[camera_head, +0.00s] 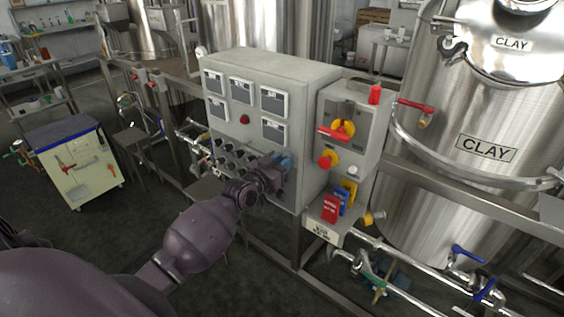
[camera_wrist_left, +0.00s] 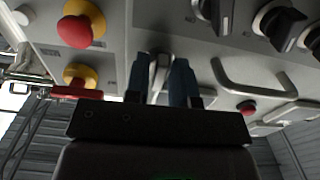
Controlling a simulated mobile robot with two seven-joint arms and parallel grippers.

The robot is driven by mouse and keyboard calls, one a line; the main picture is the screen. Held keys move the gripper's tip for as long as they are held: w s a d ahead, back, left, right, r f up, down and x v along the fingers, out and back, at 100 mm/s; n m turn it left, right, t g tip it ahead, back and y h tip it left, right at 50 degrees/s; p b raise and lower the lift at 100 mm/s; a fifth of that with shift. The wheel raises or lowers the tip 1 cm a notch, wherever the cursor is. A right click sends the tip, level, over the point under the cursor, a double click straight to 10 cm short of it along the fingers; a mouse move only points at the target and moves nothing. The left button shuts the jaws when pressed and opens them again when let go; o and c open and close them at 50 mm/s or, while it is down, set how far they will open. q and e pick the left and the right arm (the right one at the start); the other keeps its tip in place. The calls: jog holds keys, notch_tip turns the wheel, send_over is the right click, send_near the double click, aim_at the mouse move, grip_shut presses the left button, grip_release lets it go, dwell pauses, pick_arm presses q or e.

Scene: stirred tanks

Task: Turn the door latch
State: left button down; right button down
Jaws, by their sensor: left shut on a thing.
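The grey control cabinet (camera_head: 262,80) stands in the middle of the head view, with several displays above and rows of black knobs below. My left gripper (camera_head: 280,165) reaches its front face at the lower right corner. In the left wrist view, the two blue fingers of my gripper (camera_wrist_left: 161,82) are closed on a small pale grey latch (camera_wrist_left: 160,62) that stands out from the panel. The latch is mostly hidden by my gripper in the head view. The right gripper is in neither view.
Right of the latch, a side box (camera_head: 352,120) carries a yellow-and-red switch and a red emergency button (camera_head: 327,161). Black knobs (camera_wrist_left: 279,24) and a bar handle (camera_wrist_left: 258,82) are close to my fingers. A steel clay tank (camera_head: 440,120) and pipes stand at right.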

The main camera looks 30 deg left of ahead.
pick_arm(q)
jog(key=c, duration=1.2)
grip_release()
jog(key=s, duration=1)
jog(key=shift+s+a, duration=0.4)
